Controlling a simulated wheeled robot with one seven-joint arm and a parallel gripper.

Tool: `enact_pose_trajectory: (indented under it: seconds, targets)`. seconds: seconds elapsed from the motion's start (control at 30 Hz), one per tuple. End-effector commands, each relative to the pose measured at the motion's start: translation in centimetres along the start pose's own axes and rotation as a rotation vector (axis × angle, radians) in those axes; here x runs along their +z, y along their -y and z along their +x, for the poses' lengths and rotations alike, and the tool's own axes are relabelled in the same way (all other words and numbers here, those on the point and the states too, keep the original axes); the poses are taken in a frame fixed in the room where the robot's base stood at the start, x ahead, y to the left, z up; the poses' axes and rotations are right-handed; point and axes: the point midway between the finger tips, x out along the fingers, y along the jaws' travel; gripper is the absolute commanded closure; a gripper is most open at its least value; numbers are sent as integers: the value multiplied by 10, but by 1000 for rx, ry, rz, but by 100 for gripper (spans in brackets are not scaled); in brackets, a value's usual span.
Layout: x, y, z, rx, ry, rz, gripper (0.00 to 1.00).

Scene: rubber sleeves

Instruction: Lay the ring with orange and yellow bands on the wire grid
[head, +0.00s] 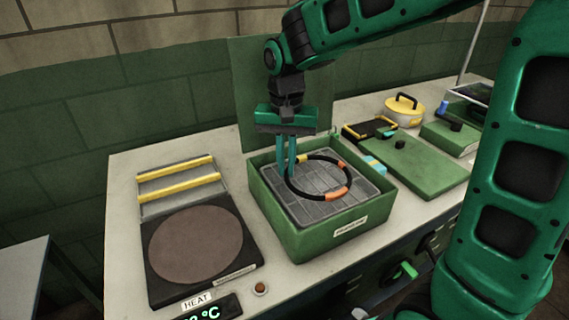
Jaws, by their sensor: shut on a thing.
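The ring (318,197) is black with orange and yellow bands. My gripper (288,170) points down and is shut on the ring at its left side. The ring is over the wire grid (298,210), which lies inside a green open box (270,222) on the bench. From this view I cannot tell whether the ring touches the grid or hangs a little above it. The fingers hide a small part of the ring's left side.
A heater with a round brown plate (196,245) stands left of the box, with yellow bars (177,180) behind it. The box's raised lid (262,90) is behind. A green board (410,165) and a yellow-lidded pot (404,112) stand right.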

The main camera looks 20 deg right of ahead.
Motion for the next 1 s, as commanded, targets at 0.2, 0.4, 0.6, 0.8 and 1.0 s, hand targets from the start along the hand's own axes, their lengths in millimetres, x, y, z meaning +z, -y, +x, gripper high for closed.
enact_pose_trajectory:
  seconds: [0.2,0.4,0.6,0.8,1.0]
  targets:
    - [0,0,1,0,0,1,100]
    - [0,-1,2,0,0,1,73]
    - [-1,-1,1,0,0,2,73]
    - [-1,0,-16,-2,-2,2,73]
    - [-2,0,-55,-3,-3,2,73]
